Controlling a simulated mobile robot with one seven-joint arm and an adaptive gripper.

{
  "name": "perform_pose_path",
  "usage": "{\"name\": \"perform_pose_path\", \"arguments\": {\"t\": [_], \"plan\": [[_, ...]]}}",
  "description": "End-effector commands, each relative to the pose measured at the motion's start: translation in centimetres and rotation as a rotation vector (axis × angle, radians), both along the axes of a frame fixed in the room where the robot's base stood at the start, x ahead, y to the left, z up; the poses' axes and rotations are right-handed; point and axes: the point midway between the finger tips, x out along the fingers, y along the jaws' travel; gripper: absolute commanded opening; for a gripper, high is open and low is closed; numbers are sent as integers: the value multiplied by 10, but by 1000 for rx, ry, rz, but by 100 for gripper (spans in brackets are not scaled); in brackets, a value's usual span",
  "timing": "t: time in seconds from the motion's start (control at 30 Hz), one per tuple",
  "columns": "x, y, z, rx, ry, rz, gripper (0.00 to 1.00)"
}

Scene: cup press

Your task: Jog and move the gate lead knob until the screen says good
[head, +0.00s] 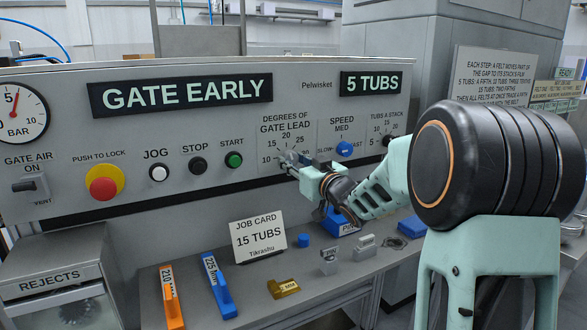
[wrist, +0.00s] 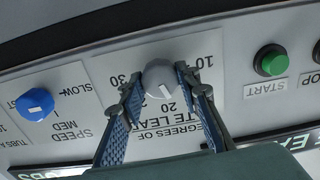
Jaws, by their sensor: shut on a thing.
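The screen (head: 180,93) reads GATE EARLY. The grey gate lead knob (head: 285,156) sits on the panel under DEGREES OF GATE LEAD, partly hidden by my gripper in the head view. My gripper (head: 291,164) is shut on this knob. In the wrist view, my gripper (wrist: 161,84) has one finger on each side of the grey knob (wrist: 158,72). The knob's white mark points roughly toward 20; the fingers hide parts of the scale. The white JOG button (head: 158,173) is left of the black STOP button (head: 197,165), clear of my gripper.
A second screen (head: 371,83) reads 5 TUBS; the job card (head: 259,235) reads 15 TUBS. The blue speed knob (head: 345,149) is right of my gripper. The green START button (head: 233,160) and red push-to-lock button (head: 103,188) are left. Orange (head: 171,297) and blue (head: 218,286) pieces lie on the shelf.

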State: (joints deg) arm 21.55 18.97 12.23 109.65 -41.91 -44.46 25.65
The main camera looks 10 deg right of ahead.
Motion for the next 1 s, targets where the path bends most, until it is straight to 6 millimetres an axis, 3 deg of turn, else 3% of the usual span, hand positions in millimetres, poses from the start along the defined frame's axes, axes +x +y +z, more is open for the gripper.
{"name": "perform_pose_path", "arguments": {"t": [0.5,1.0], "plan": [[0,0,-2,-358,-117,0,6],[0,0,0,-459,-148,0,6]]}}
